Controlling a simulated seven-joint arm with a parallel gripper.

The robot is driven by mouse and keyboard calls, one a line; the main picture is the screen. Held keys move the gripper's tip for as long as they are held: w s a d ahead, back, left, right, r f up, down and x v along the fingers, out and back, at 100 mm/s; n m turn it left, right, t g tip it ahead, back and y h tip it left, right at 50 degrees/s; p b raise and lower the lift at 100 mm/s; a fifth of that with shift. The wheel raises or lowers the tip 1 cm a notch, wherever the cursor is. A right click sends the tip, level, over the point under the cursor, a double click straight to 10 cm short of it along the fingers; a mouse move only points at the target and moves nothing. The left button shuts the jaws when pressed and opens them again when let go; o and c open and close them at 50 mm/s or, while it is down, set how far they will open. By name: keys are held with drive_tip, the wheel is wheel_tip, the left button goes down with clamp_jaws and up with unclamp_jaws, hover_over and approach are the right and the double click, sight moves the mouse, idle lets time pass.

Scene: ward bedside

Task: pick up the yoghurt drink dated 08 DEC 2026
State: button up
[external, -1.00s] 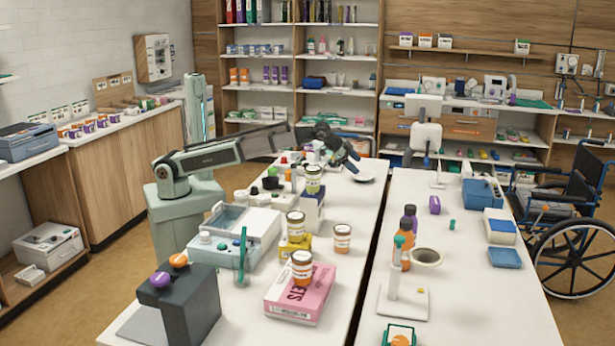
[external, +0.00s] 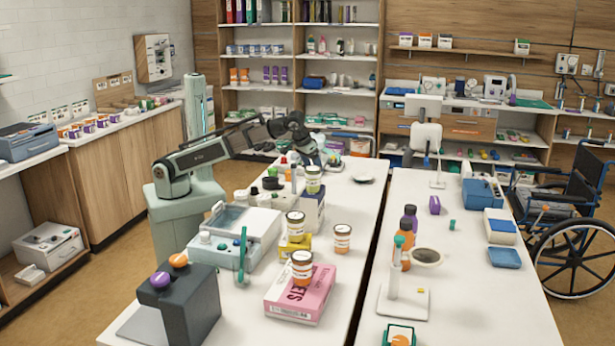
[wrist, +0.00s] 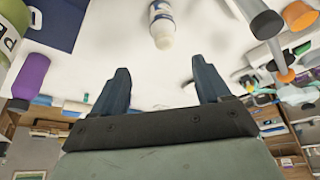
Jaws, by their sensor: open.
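No date can be read on anything, so I cannot tell which thing is the yoghurt drink dated 08 DEC 2026. A small white bottle (wrist: 162,25) with a blue label and a pale cap shows in the wrist view, beyond the gap between my fingers and apart from them. My gripper (wrist: 161,82) is open with nothing between its two dark fingers. In the external view my gripper (external: 318,158) hangs low over the far part of the left table, behind a cluster of small bottles. Its fingertips are hard to make out there.
White-lidded jars stand around the left table: one (external: 302,268) on a pink box (external: 298,295), another (external: 342,240) on the tabletop. A plate (external: 364,178) lies right of my gripper. A purple bottle (wrist: 30,78) is left of my fingers in the wrist view.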

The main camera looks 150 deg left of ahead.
drive_tip(key=x, duration=0.8)
drive_tip(key=shift+s+f, duration=0.1)
drive_tip(key=shift+f, duration=0.05)
drive_tip(key=shift+s+d+x, duration=0.1)
drive_tip(key=shift+s+x, duration=0.05)
drive_tip(key=shift+x, duration=1.2)
drive_tip(key=shift+s+d+x, duration=0.1)
drive_tip(key=shift+s+x, duration=0.05)
drive_tip(key=shift+x, duration=1.15)
drive_tip(key=shift+f, duration=0.1)
drive_tip(key=c, duration=1.1)
